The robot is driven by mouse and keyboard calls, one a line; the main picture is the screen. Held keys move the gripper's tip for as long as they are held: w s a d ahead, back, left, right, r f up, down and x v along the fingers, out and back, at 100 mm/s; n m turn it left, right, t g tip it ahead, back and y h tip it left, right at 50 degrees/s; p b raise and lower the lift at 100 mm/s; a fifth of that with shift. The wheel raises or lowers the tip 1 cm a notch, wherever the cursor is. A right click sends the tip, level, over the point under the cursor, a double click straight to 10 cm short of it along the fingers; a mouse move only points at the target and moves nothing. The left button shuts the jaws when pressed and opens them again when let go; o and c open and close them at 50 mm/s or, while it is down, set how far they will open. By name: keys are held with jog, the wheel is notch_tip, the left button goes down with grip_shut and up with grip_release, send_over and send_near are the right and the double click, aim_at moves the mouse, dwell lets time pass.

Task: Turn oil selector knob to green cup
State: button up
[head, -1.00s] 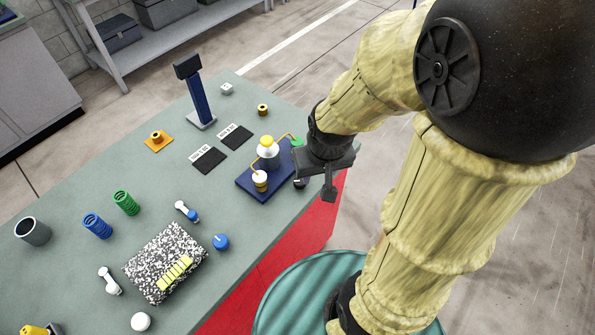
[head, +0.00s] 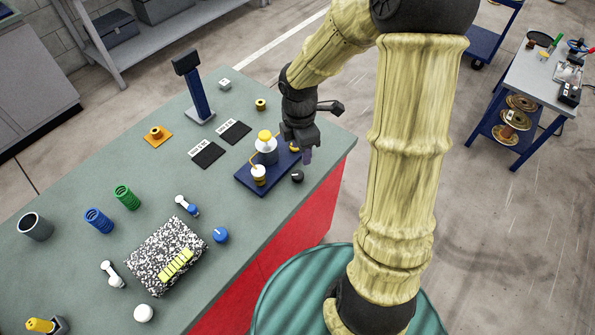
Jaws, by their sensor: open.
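The oil selector knob (head: 297,176) is a small black knob at the front right corner of a dark blue base plate (head: 250,186). A grey oil reservoir with a yellow cap (head: 265,137) stands on the plate. A white cup with a yellow band (head: 258,174) stands at the plate's front left. The green cup cannot be made out; my gripper covers the plate's right rear. My gripper (head: 305,154) is open, points down, and is just above and behind the knob in the picture, apparently not touching it.
Two black labelled mats (head: 208,154) lie left of the plate. A dark blue post (head: 199,98) stands behind them. A blue round knob (head: 220,235) and a speckled block (head: 160,262) are at the front left. The table's red front edge is close on the right.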

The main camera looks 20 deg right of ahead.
aim_at(298, 174)
jog(key=w+f+n, duration=0.1)
jog(key=w+n, duration=0.4)
jog(key=n, duration=0.3)
jog(key=f, duration=1.7)
jog(key=shift+d+f+p, duration=0.2)
jog(key=shift+d+p, duration=0.05)
jog(key=shift+p, duration=0.1)
jog(key=shift+s, duration=0.1)
jog(key=shift+c, duration=0.5)
jog(key=c, duration=0.6)
